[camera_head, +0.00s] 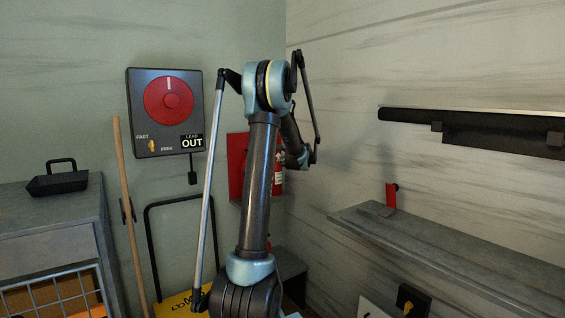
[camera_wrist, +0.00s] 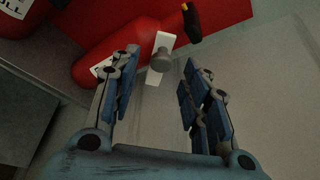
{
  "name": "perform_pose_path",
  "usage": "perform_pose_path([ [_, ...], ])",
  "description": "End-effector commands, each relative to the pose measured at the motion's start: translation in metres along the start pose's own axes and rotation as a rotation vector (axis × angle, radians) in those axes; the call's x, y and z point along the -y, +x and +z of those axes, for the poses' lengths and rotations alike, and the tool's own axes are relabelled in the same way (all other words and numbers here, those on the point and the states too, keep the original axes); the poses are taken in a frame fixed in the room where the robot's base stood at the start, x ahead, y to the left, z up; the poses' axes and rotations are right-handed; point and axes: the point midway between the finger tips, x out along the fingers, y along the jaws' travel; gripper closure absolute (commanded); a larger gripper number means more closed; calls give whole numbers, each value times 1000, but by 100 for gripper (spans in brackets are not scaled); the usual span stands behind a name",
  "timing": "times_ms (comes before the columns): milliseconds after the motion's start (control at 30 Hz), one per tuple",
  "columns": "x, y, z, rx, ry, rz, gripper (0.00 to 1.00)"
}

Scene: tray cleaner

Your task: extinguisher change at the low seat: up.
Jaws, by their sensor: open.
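In the wrist view a red extinguisher body (camera_wrist: 125,52) with a pale label lies aslant above the left finger of my gripper (camera_wrist: 161,68). A white plate with a grey knob (camera_wrist: 162,57) shows just beyond the fingertips. Another red rounded body with a white label reading "ULL" (camera_wrist: 18,7) is cut off at the upper left corner. My gripper is open, with nothing seen between its blue-padded fingers. In the head view a red extinguisher (camera_head: 278,172) shows at a red wall board (camera_head: 236,162), partly behind my arm. My gripper is largely hidden there.
In the head view, a wall panel with a red dial (camera_head: 169,97), a wooden pole (camera_head: 127,215) and a cabinet (camera_head: 50,235) are left. A grey shelf (camera_head: 455,255) runs along the right wall.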

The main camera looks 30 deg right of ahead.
Motion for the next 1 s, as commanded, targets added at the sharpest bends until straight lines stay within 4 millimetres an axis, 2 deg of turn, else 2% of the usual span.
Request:
perform_pose_path([
  [100, 0, -14, -1, -1, 0, 0, 58],
  [233, 0, -23, 0, -1, 1, 0, 58],
  [600, 0, -27, 0, -1, 0, 0, 58],
  [633, 0, -27, 0, 0, 0, 0, 60],
  [667, 0, -27, 0, 0, 0, 0, 67],
  [800, -9, -31, 11, 3, -31, 21, 98],
  [867, -21, -35, 23, 9, -67, 45, 100],
  [1000, -64, -53, 64, 28, -210, 136, 100],
])
